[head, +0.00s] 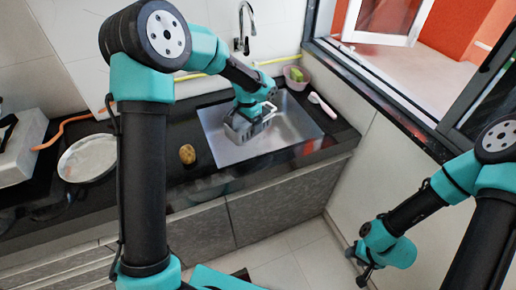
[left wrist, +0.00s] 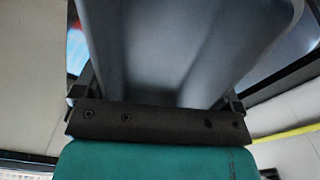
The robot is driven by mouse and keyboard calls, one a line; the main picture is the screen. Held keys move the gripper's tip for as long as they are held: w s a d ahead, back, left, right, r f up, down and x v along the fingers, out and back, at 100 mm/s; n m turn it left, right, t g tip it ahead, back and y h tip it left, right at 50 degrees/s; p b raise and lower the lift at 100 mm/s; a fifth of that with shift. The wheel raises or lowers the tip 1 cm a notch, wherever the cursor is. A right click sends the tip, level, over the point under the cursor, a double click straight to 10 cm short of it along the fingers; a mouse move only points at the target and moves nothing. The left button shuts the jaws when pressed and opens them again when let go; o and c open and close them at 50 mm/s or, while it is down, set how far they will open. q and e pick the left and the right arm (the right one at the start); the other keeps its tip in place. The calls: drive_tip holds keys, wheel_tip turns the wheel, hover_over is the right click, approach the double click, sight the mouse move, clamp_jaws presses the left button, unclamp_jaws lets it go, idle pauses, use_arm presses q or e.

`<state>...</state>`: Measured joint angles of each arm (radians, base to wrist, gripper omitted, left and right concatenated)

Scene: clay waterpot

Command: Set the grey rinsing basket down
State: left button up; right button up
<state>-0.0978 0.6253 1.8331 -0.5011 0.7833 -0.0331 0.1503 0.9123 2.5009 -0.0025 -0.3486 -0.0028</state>
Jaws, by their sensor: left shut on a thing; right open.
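The grey rinsing basket (head: 238,129) is in the left half of the steel sink's outline in the head view. My left gripper (head: 262,113) is shut on it from above. In the left wrist view the grey basket (left wrist: 180,50) fills the space in front of the gripper. I cannot tell whether it touches the sink bottom. The sink (head: 290,128) is set in the black counter. My right gripper (head: 362,268) is open and empty, low above the floor at the lower right, away from the counter.
A brown potato-like item (head: 187,154) lies on the counter left of the sink. A round pale plate (head: 88,158) is further left. A pink bowl (head: 297,78) with a green sponge and a white brush (head: 322,105) are at the right. The faucet (head: 243,30) stands behind.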

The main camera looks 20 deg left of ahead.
use_arm(q)
wheel_tip(320, 180, down, 6)
drive_tip(key=w+m, duration=0.2)
drive_tip(key=m, duration=1.6)
hover_over(244, 156)
drive_tip(key=s+d, duration=0.1)
drive_tip(key=s, duration=0.2)
wheel_tip(244, 156, down, 13)
drive_tip(key=shift+d, duration=0.15)
drive_tip(key=shift+s+f, duration=0.1)
drive_tip(key=shift+f, duration=0.05)
drive_tip(key=shift+n, duration=0.3)
drive_tip(key=shift+f, duration=3.1)
drive_tip(key=shift+f, duration=1.85)
drive_tip(key=shift+f, duration=0.15)
